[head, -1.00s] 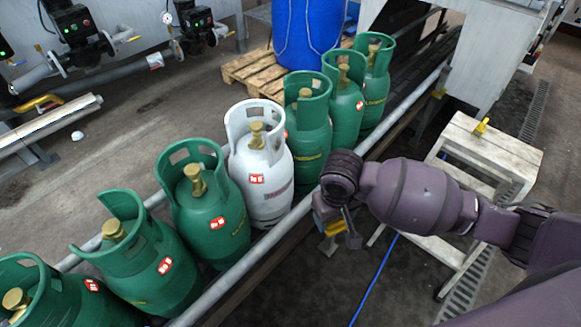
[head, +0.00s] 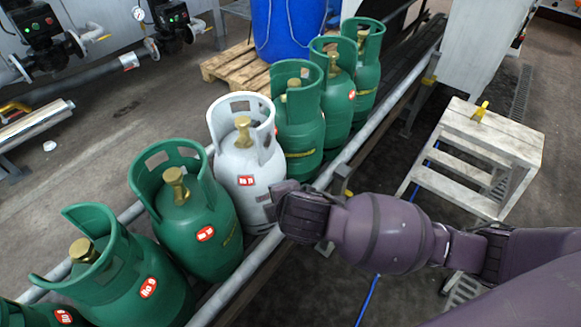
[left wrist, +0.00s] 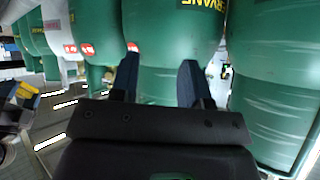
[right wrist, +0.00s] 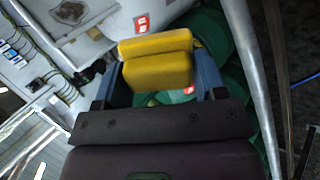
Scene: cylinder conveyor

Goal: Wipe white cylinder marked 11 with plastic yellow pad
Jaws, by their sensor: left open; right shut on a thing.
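The white cylinder (head: 243,165) stands upright in the row of green cylinders, with a red label low on its front. It also shows in the right wrist view (right wrist: 120,20), beyond the pad, and in the left wrist view (left wrist: 55,28) at far left. My right gripper (right wrist: 155,78) is shut on the yellow pad (right wrist: 157,62). In the head view my right wrist is in front of the white cylinder's lower right side and hides the pad. Whether the pad touches the cylinder I cannot tell. My left gripper (left wrist: 160,75) is open and empty, facing green cylinders.
Green cylinders (head: 185,215) stand close on both sides of the white one. A metal rail (head: 375,118) runs along the conveyor's near side. A white step stool (head: 490,135) stands at right; a blue barrel (head: 290,30) on a pallet is behind.

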